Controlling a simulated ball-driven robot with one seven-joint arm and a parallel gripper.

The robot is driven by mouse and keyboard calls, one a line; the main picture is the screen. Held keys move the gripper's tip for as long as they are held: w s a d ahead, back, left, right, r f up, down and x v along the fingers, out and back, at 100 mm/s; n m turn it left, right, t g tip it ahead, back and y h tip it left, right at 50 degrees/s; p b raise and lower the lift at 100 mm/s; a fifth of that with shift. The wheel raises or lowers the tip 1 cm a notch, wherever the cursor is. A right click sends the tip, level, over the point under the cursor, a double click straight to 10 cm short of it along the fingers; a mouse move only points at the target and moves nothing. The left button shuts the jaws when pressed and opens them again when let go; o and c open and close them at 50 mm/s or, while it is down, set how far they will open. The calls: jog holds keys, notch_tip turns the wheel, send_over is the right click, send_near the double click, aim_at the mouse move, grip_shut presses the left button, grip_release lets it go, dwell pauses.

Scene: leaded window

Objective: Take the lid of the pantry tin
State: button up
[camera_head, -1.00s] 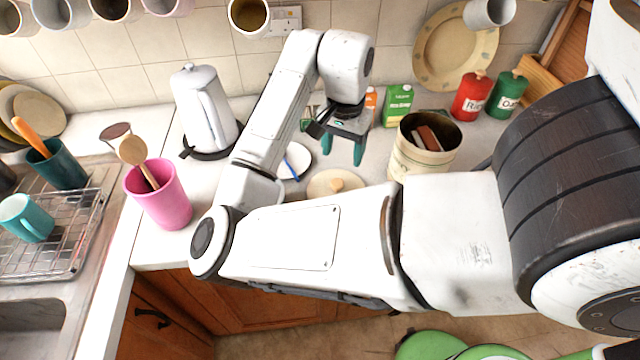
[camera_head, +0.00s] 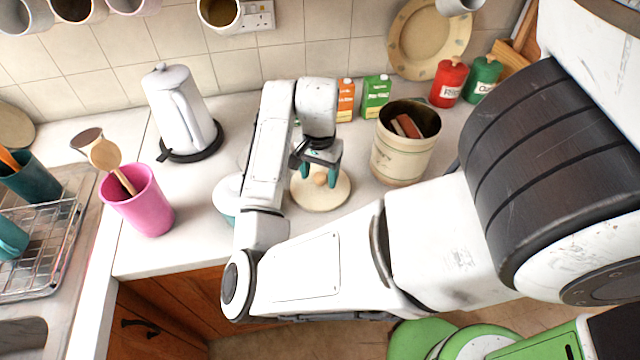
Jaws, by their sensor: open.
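The lid (camera_head: 334,197) is a round cream disc with a wooden knob (camera_head: 320,179), lying flat on the white counter. The pantry tin (camera_head: 402,155) is a cream cylinder to the right of the lid. It stands upright without its lid, with brownish-red and dark items inside. My gripper (camera_head: 319,177) is open, pointing down over the lid, with its teal fingers around or just in front of the knob. I cannot tell whether the fingers touch the knob.
A pink cup with wooden spoons (camera_head: 138,200) and a white kettle (camera_head: 183,112) stand to the left. A white bowl (camera_head: 227,195) is partly hidden behind my arm. Orange (camera_head: 345,100) and green (camera_head: 376,97) cartons, plus red (camera_head: 447,83) and green (camera_head: 484,79) canisters, stand by the tiled wall.

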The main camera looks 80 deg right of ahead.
jog(key=shift+f, duration=0.35)
jog(key=shift+c, duration=0.3)
jog(key=c, duration=1.1)
jog(key=shift+r, duration=0.15)
